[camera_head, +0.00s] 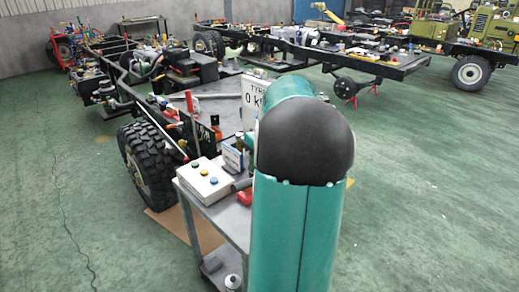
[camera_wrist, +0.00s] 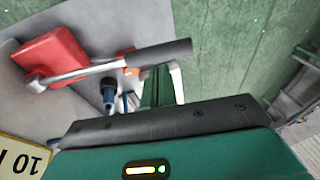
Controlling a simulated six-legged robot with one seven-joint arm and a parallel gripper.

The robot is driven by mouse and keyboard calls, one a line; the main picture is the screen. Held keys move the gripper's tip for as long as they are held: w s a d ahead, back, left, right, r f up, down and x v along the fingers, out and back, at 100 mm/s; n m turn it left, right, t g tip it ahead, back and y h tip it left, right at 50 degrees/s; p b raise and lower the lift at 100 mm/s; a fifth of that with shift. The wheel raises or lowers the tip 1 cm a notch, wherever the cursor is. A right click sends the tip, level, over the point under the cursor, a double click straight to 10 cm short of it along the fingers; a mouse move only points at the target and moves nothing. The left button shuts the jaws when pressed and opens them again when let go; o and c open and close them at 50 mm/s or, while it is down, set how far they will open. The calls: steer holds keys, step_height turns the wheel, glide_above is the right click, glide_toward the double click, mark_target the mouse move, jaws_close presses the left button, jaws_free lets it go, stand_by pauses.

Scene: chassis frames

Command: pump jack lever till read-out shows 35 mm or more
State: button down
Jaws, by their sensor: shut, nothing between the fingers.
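In the wrist view a red block (camera_wrist: 52,52), which looks like the jack body, lies at the upper left. Beside it a metal lever with a black grip (camera_wrist: 160,53) runs to the right, in front of my gripper (camera_wrist: 177,82). My gripper is shut with nothing in it; only a pale metal finger part shows beyond its dark front edge, and the grip appears apart from it. In the head view my teal arm hides the gripper and much of the work area. No millimetre read-out can be made out in either view.
A grey trolley (camera_head: 222,213) holds a white button box (camera_head: 203,180). A black-tyred wheel (camera_head: 148,165) and chassis frame stand to its left. A white TYRE sign (camera_head: 253,95) is partly hidden by my arm. A yellow card (camera_wrist: 22,160) shows upside down. Green floor is free at right.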

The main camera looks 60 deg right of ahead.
mark_target(247, 181)
steer(key=x, duration=0.4)
steer(key=shift+f, duration=0.1)
